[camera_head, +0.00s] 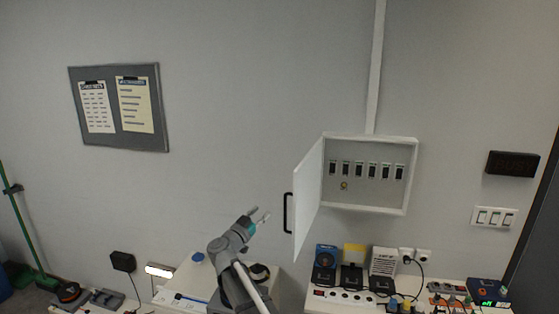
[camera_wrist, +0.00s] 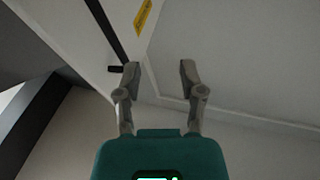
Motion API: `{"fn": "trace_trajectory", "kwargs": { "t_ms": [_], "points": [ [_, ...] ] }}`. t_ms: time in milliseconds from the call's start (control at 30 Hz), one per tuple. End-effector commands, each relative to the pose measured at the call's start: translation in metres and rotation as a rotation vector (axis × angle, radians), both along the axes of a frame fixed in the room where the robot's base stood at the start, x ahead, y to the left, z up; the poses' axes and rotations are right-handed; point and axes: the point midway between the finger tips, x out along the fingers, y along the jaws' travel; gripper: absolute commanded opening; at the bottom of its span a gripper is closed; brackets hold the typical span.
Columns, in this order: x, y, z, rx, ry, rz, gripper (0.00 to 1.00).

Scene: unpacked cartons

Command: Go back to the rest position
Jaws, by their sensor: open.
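My gripper (camera_head: 261,216) is raised in front of the wall, to the left of an open wall cabinet's door. In the wrist view my gripper (camera_wrist: 156,75) has its two fingers spread with nothing between them. The cabinet door (camera_head: 308,196) is swung out to the left and has a dark handle (camera_head: 288,212). A gap shows between the gripper and the handle in the head view.
The cabinet (camera_head: 369,207) holds a row of switches. Below it, a white table (camera_head: 317,304) carries several devices, plugs and cables. A second white surface (camera_head: 190,274) stands beneath my arm. A notice board (camera_head: 119,145) hangs left. The wall between board and cabinet is clear.

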Motion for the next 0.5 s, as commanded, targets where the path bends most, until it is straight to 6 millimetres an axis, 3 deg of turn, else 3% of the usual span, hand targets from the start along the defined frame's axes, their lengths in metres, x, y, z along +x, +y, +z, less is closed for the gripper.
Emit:
{"fn": "trace_trajectory", "kwargs": {
  "t_ms": [267,500],
  "points": [
    [0.013,-0.004,-0.008,-0.046,-0.056,0.296,0.51],
    [0.014,-0.001,-0.029,-0.079,-0.014,0.541,0.51]
  ]
}}
